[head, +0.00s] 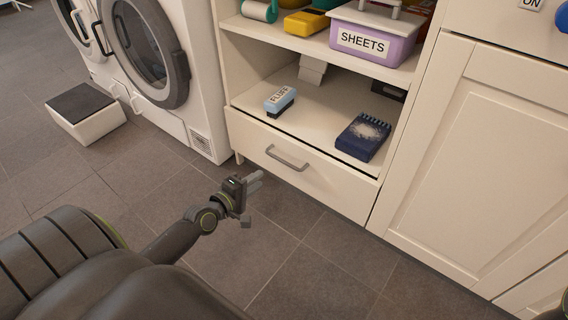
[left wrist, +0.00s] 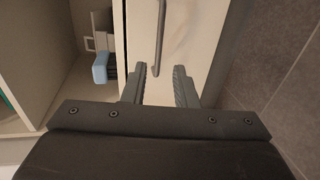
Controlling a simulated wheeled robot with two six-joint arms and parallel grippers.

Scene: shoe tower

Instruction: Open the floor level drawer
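The floor level drawer (head: 330,183) is a cream front at the bottom of the open shelf unit, and it looks shut. Its grey bar handle (head: 287,158) is near the top middle of the front. My left gripper (head: 251,198) is open and empty, in front of the drawer and a little left of and below the handle in the head view. In the left wrist view the handle (left wrist: 161,35) lies ahead of the open fingers (left wrist: 170,75), nearly lined up with the left finger and apart from it.
Above the drawer, a shelf holds a blue brush (head: 280,100) and a dark blue box (head: 363,137). A purple SHEETS bin (head: 372,38) is higher up. A washing machine (head: 150,60) stands left, a cream cabinet door (head: 480,150) right. The tiled floor (head: 290,245) before the drawer is clear.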

